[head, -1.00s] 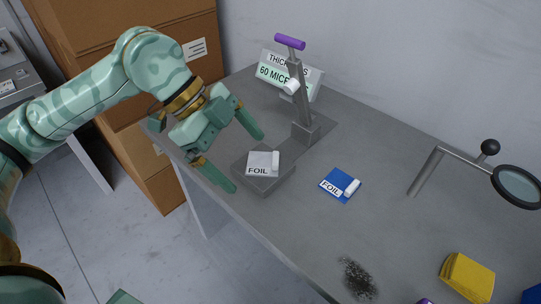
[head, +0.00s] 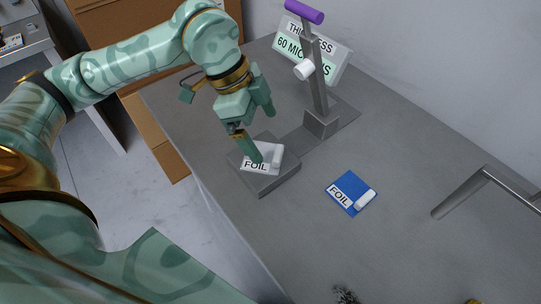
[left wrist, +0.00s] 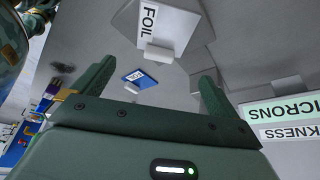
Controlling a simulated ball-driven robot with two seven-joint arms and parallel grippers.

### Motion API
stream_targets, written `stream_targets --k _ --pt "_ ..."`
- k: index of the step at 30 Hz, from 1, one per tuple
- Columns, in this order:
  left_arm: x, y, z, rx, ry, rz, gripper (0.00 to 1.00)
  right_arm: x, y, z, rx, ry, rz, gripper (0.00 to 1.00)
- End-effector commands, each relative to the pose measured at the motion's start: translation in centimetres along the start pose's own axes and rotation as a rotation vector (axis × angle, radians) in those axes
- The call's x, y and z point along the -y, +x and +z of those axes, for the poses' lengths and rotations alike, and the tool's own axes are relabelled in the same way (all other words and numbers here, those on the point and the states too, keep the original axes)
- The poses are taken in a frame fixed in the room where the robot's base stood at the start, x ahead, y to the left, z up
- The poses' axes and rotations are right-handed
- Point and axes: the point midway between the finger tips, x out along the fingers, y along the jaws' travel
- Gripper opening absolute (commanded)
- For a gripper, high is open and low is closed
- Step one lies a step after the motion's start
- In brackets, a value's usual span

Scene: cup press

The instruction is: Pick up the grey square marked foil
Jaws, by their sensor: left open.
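The grey square marked foil (head: 272,160) lies on the grey block of the press (head: 268,182), with a white grip piece on its right side. It also shows in the left wrist view (left wrist: 175,25), ahead of the fingers. A blue square marked foil (head: 350,193) lies flat on the table to the right; it shows small in the left wrist view (left wrist: 139,77). My left gripper (head: 262,130) is open and empty above the grey square, and one finger covers part of it in the head view. My right gripper is not in view.
The press post with a purple handle (head: 304,11) stands just behind the block. A sign reading 60 microns (head: 340,62) stands at the back. A metal arm (head: 470,190) stands at the right, and a dark speckled patch (head: 346,296) lies in front.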

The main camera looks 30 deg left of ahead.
Motion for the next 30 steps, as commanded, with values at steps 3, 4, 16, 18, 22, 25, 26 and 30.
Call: stream_targets --k 3,4,16,18,22,25,26,30 --pt "0.0 1.4 0.0 -0.001 0.001 0.001 0.98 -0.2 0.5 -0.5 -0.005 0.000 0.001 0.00" --pt "0.0 1.5 0.0 -0.001 0.001 0.000 0.98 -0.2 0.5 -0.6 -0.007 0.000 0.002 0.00" --pt "0.0 6.6 0.5 0.000 0.001 0.003 0.98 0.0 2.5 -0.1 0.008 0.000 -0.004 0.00" --pt "0.1 7.0 0.4 -0.001 0.001 0.000 0.98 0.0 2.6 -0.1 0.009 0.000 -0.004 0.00" --pt "0.1 6.8 0.4 -0.001 0.001 -0.003 0.98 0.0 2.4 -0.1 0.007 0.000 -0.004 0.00" --pt "0.1 6.8 0.4 -0.001 0.001 -0.002 0.84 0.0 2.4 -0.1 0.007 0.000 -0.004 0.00" --pt "0.1 6.8 0.4 -0.001 0.001 -0.002 0.76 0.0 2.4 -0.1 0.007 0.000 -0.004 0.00" --pt "0.1 6.8 0.4 -0.001 0.001 -0.002 0.50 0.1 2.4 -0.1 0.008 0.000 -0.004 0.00"
